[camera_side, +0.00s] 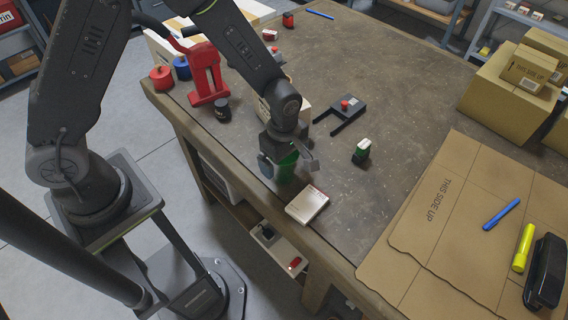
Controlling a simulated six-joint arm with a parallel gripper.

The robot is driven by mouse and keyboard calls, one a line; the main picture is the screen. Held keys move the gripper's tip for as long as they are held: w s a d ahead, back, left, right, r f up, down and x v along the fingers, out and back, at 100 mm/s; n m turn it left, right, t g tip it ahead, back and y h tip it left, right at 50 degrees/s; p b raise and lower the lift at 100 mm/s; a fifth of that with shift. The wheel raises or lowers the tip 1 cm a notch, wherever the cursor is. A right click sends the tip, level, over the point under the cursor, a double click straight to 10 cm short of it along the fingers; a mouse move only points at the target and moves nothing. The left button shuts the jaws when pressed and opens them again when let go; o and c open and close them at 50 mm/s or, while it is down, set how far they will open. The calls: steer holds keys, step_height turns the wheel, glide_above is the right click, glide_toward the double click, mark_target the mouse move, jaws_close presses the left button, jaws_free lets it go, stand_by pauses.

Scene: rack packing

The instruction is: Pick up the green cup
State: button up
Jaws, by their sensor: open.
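The green cup (287,163) stands near the left edge of the worktable (390,85). It is partly hidden by my gripper. My gripper (288,168) is open and points down over the cup, with one finger on its left and the other on its right. I cannot tell whether the fingers touch it.
A white box (307,205) lies just in front of the cup. A small green-and-white item (361,151) and a black forked piece (341,113) are to the right. A red stand (206,74) is at left. Flat cardboard (445,215) covers the right front.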

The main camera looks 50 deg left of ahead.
steer(key=shift+f, duration=0.3)
steer(key=shift+c, duration=0.4)
steer(key=c, duration=0.8)
steer(key=shift+r, duration=0.1)
steer(key=shift+c, duration=0.2)
